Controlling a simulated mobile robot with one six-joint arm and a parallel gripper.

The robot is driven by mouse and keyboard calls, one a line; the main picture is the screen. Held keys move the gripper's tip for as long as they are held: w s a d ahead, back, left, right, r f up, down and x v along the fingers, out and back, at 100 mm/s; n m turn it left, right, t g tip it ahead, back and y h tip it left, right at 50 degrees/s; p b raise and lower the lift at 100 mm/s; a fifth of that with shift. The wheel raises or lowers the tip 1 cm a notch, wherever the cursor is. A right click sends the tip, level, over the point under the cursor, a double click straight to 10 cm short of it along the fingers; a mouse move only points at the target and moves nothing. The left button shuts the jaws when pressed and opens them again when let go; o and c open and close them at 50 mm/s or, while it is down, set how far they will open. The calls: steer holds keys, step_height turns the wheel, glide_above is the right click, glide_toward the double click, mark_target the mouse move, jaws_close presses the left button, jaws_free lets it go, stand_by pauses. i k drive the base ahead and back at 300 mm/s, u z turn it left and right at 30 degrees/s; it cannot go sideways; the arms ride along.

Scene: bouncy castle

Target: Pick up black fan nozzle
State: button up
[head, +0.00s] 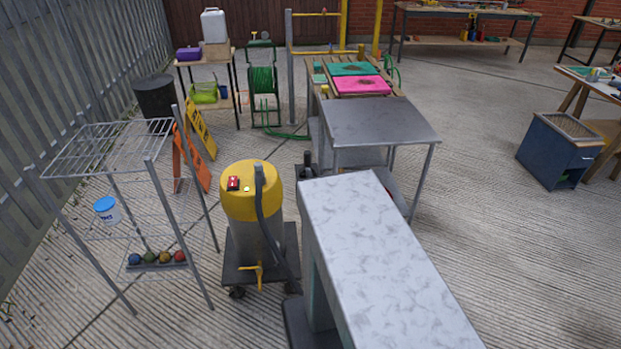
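I cannot pick out a black fan nozzle for certain. A small dark upright object (307,166) stands between the yellow-topped machine (250,190) and the grey metal table (380,125); it is too small to tell what it is. The machine is a drum on a dark wheeled base, with a dark hose running down its right side. My gripper is not in view.
A wire shelf rack (115,145) with a white-blue tub (107,209) stands at left. A long pale mottled surface (380,260) fills the lower middle. Orange and yellow signs (200,130) stand behind the rack. The paved floor at right is open, with a blue cabinet (558,150).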

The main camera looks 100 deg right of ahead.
mark_target(308, 166)
steer(key=u, duration=0.2)
steer(key=k, duration=2.9)
steer(key=z, duration=1.05)
